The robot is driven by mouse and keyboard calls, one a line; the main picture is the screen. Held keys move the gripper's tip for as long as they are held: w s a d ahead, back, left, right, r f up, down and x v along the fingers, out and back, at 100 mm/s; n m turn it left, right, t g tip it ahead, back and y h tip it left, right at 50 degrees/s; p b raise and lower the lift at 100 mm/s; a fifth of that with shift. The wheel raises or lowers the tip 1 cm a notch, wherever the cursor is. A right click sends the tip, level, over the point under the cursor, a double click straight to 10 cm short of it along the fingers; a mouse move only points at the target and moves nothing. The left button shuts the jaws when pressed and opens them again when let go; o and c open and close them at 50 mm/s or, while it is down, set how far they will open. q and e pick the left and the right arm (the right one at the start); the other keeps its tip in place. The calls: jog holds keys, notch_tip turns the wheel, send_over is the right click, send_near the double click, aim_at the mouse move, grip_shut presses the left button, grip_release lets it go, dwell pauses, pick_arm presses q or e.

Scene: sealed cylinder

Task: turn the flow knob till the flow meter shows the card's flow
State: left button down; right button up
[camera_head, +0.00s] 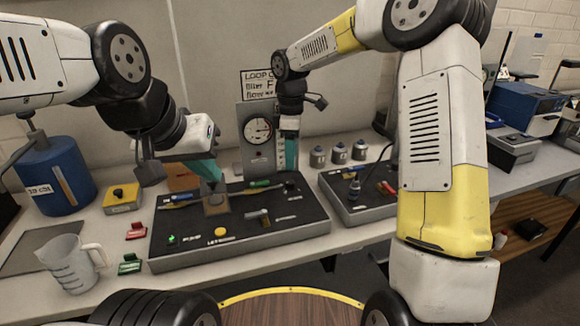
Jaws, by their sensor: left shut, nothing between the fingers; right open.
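The card (262,83) hangs on the wall; the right arm covers part of its text and its flow figure is unreadable. A grey panel with a round dial gauge (257,130) stands below it. A pale upright scale (292,156), apparently the flow meter, stands right of the gauge, partly hidden; its reading is too small to tell. My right gripper (288,142) is open at this scale, its fingertips hard to separate from it. I cannot make out the flow knob. My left gripper (210,180) is shut and empty, pointing down above a brownish block (216,205) on the black console (275,230); contact is unclear.
A second dark console (350,212) stands right, with several grey-capped jars (338,154) behind it. A blue drum (58,175), yellow box (122,198) and clear jug (72,262) are left. Small red (136,231) and green (130,264) pieces lie beside the console.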

aim_at(290, 181)
jog(key=shift+w+a+f, duration=0.15)
jog(key=shift+w+f, duration=0.05)
jog(key=shift+f, duration=0.55)
notch_tip(290, 181, down, 7)
jog(key=shift+r, duration=0.1)
grip_shut()
